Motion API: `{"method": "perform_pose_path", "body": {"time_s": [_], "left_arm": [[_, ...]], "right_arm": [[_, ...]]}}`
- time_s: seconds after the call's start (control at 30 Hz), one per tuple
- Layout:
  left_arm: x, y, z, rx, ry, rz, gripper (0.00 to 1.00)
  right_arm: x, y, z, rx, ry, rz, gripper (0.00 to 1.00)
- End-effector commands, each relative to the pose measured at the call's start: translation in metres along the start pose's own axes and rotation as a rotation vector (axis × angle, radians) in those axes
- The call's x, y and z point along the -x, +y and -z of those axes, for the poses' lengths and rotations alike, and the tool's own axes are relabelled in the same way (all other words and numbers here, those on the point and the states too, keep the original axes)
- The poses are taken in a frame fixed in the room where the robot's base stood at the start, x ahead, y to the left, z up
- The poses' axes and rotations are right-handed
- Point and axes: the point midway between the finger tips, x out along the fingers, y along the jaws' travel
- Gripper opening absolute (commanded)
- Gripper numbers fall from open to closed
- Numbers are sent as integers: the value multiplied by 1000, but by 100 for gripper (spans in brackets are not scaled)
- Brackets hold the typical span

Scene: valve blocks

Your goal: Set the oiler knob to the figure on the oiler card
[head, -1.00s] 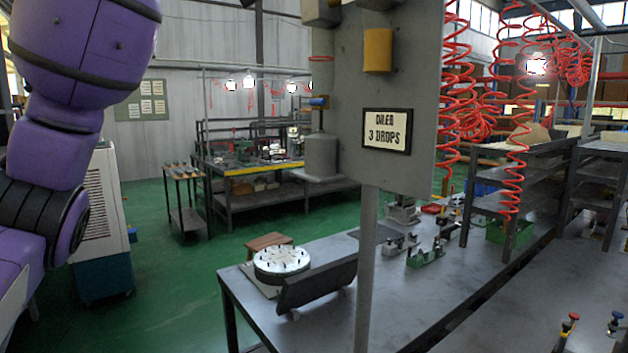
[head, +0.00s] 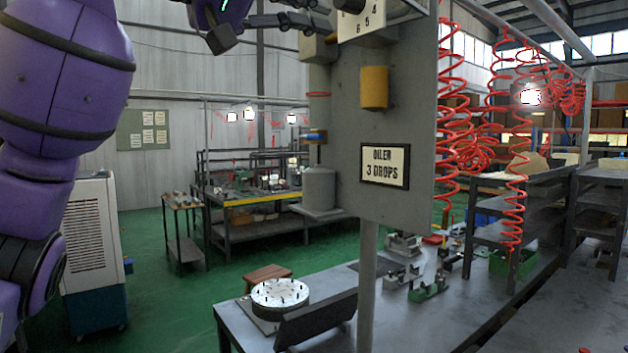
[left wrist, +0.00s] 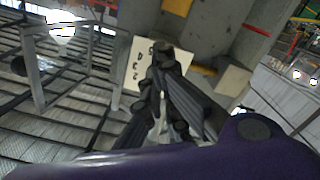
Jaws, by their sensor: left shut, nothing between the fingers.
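The oiler card (head: 385,166) on the grey panel reads "OILER 3 DROPS" in the head view. Above it, at the top edge, is a white dial plate (head: 372,24) with the figures 4, 5 and 6 showing. Part of the dark oiler knob (head: 350,5) shows there, mostly cut off by the frame. My left gripper (head: 318,18) is shut and empty, just left of the dial, its fingers pointing towards it. In the left wrist view the gripper (left wrist: 165,58) covers part of the dial plate (left wrist: 141,72). I cannot tell whether the fingertips touch the knob. My right gripper is out of view.
The grey panel (head: 340,150) carries a yellow cylinder (head: 374,87) below the dial and stands on a post (head: 367,270). Red coiled hoses (head: 452,110) hang to its right. A workbench with a round fixture (head: 280,293) lies below.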

Motion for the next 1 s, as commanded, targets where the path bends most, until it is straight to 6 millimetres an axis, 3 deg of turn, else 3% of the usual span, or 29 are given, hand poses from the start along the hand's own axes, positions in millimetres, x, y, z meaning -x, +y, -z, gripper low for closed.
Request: {"method": "perform_pose_path", "body": {"time_s": [0.17, 0.4, 0.57, 0.63, 0.77, 1.0], "left_arm": [[20, 2, 1, -2, 3, -1, 0], [23, 2, 0, -2, 2, -2, 0], [19, -8, -5, -1, -3, 10, 0], [12, -25, -15, 0, -12, 32, 0], [-7, -82, -52, 1, -44, 102, 0], [-28, -209, -160, -7, -132, 268, 0]], "right_arm": [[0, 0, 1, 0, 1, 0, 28], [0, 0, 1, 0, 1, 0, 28], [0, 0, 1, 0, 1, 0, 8], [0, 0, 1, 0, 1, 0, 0], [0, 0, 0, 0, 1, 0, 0], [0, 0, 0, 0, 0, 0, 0]]}}
